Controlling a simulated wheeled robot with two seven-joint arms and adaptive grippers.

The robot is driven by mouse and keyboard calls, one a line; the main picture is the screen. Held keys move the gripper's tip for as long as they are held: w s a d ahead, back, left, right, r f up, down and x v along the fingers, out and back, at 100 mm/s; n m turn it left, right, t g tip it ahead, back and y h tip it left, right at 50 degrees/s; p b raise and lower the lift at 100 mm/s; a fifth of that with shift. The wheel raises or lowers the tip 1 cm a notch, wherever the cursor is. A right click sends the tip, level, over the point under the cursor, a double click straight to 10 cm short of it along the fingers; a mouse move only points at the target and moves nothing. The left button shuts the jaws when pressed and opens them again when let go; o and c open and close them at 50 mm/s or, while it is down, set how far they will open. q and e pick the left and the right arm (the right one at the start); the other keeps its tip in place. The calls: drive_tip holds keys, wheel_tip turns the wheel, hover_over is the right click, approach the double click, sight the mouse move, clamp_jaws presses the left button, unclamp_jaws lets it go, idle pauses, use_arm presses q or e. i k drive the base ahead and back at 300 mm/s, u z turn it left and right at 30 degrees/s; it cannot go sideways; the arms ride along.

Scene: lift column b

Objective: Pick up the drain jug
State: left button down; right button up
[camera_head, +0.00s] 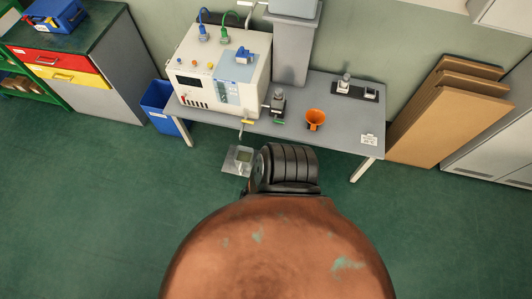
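A clear, box-like vessel (236,160) stands low in front of the bench, beneath a yellow-handled tap (247,122) at the front of the white machine. It looks like the drain jug, but its handle and contents cannot be made out. Its right side is close to a dark ribbed shape that may cover part of it. An orange funnel-like cup (315,119) stands on the bench top. Neither of my grippers is in view, and nothing shows as held.
The grey bench (340,140) carries the white machine (218,70) and small fittings. A blue bin (160,105) stands by its left end. Cardboard sheets (450,110) lean at right. Green floor (100,200) is open at left and right; the lower middle is blocked from sight.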

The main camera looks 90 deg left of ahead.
sight(244, 158)
drive_tip(key=i, duration=2.15)
drive_tip(key=u, duration=5.5)
drive_tip(key=i, duration=1)
drive_tip(key=z, duration=0.05)
